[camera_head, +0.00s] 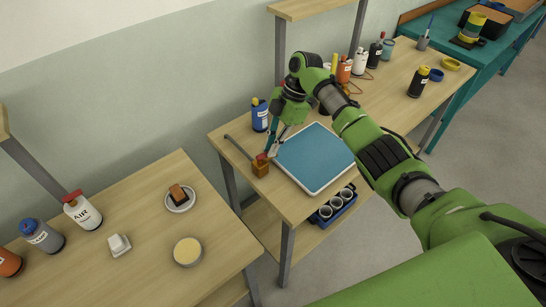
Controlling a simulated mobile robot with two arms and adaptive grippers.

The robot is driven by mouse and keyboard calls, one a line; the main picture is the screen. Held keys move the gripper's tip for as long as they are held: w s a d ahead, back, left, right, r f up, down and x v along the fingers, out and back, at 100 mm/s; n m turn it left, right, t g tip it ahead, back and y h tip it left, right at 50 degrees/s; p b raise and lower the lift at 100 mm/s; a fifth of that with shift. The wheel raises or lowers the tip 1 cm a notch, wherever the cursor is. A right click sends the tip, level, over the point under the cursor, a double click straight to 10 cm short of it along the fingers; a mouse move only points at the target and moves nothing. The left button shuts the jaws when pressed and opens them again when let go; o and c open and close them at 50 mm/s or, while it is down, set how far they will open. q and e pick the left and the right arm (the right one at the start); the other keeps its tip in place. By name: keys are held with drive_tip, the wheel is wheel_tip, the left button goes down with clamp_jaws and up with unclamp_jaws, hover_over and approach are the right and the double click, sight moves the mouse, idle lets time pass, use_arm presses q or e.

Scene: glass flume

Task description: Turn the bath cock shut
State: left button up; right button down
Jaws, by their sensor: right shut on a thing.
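The bath cock (261,169) is a small brass-brown block with a red handle (261,157) on top, on the wooden table by the near left corner of the bath. A thin dark rod or pipe (240,148) runs from it towards the wall. The bath (316,191) is a shallow white-rimmed tray with a flat blue surface. My right gripper (270,152) reaches down at the cock, its fingers shut on the red handle. The handle is small and partly covered by the fingers, so its exact angle is unclear. My left gripper is not in view.
A blue bottle (260,115) stands close behind my right gripper. Several bottles (360,62) stand at the table's back right. A blue crate of rings (333,207) sits below. The left table (150,215) holds a white AIR bottle (82,211) and small dishes.

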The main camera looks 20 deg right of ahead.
drive_tip(key=shift+w+a+n+g+b, duration=0.15)
drive_tip(key=shift+w+n+g+b, duration=0.25)
drive_tip(key=shift+n+b, duration=0.75)
drive_tip(key=c, duration=2.1)
unclamp_jaws()
drive_tip(key=shift+r, duration=0.1)
drive_tip(key=v, duration=1.2)
drive_tip(key=shift+a, duration=0.25)
